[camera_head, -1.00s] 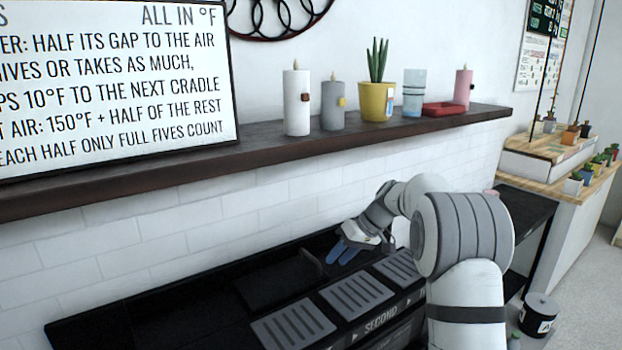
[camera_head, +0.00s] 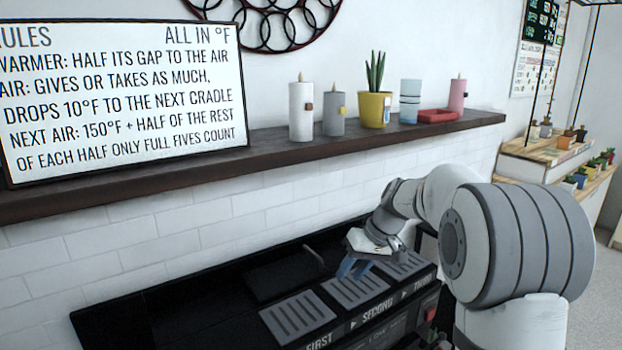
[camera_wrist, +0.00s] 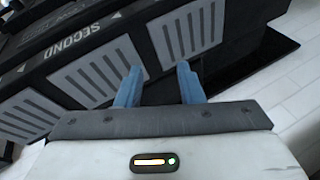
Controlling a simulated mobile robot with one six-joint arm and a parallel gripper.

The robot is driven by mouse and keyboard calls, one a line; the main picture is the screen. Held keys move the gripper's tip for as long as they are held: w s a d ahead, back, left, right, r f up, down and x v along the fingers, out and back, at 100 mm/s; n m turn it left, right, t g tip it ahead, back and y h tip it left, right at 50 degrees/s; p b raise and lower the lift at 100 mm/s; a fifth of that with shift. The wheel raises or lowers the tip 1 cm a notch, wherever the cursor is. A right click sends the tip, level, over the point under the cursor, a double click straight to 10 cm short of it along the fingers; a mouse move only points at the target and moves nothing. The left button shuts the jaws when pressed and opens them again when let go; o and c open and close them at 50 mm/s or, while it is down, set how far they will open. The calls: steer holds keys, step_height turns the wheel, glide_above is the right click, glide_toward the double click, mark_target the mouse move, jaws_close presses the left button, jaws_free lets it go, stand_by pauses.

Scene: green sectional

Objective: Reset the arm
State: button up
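My gripper (camera_head: 354,268) has blue fingers and hangs above the black counter unit, over the slotted grey plate marked SECOND (camera_head: 357,289). In the wrist view my gripper (camera_wrist: 158,88) shows its two blue fingers apart with nothing between them. The SECOND plate (camera_wrist: 98,70) lies left of the fingers there, and another slotted plate (camera_wrist: 188,35) lies beyond them. My white and grey arm reaches in from the right in the head view.
The plate marked FIRST (camera_head: 298,317) is on the left. A dark wall shelf (camera_head: 240,160) above holds candles, a yellow plant pot (camera_head: 374,110), a cup (camera_head: 410,100) and a red dish (camera_head: 437,116). A rules board (camera_head: 120,95) stands at its left. Potted plants stand at far right.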

steer(key=s+d+r+m+h+p, duration=0.2)
steer(key=s+p, duration=0.1)
steer(key=s, duration=1.1)
steer(key=s+d+r+m+t+h+p, duration=0.1)
steer(key=s+d+r+m+h+p, duration=0.1)
steer(key=s, duration=1.2)
steer(key=shift+s+d+r+t+h+p, duration=0.35)
steer(key=shift+d+r+h+p, duration=0.15)
steer(key=shift+d+p, duration=0.2)
